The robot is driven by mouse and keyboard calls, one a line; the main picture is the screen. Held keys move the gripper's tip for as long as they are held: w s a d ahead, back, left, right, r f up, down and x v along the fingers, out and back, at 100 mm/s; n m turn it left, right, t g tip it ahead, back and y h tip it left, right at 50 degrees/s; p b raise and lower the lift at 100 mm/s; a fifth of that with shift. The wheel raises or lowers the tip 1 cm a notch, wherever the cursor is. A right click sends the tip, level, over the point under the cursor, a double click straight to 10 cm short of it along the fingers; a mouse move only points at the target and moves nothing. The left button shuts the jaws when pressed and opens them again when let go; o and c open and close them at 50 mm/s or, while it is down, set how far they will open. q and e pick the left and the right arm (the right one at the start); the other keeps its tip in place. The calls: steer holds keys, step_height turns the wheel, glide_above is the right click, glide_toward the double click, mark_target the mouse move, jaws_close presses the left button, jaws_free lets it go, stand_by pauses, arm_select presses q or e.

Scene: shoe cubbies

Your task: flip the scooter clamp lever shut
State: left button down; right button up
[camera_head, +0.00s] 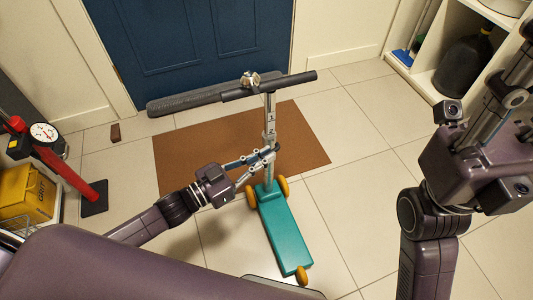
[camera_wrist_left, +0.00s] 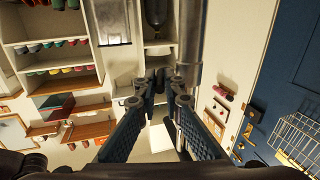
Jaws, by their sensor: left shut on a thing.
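The scooter stands on the floor with a teal deck (camera_head: 283,228), orange wheels, a silver stem (camera_head: 270,118) and a black handlebar (camera_head: 268,86). My left gripper (camera_head: 263,155) reaches in from the left at the lower stem, by the clamp. In the left wrist view its fingertips (camera_wrist_left: 162,84) are nearly together on a small dark part, which looks like the clamp lever. The fingers hide most of it, so its angle is unclear. The silver stem (camera_wrist_left: 190,42) runs just beside the fingertips. My right arm is raised at the right, away from the scooter; its gripper fingers are not clear.
A brown mat (camera_head: 185,158) lies under the scooter, before a blue door (camera_head: 190,45). A red floor pump (camera_head: 72,172) and yellow box (camera_head: 27,192) stand at left. A white shelf (camera_head: 428,78) is at upper right. Tiles right of the deck are clear.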

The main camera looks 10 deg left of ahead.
arm_select(q)
steer(key=shift+a+m+g+h, duration=0.3)
steer(key=shift+m+g+h, duration=0.3)
steer(key=shift+g+h, duration=0.1)
steer(key=c, duration=2)
jaws_free()
steer(key=shift+w, duration=0.1)
steer(key=shift+c, duration=0.2)
steer(key=v, duration=1.2)
steer(key=shift+r, duration=0.1)
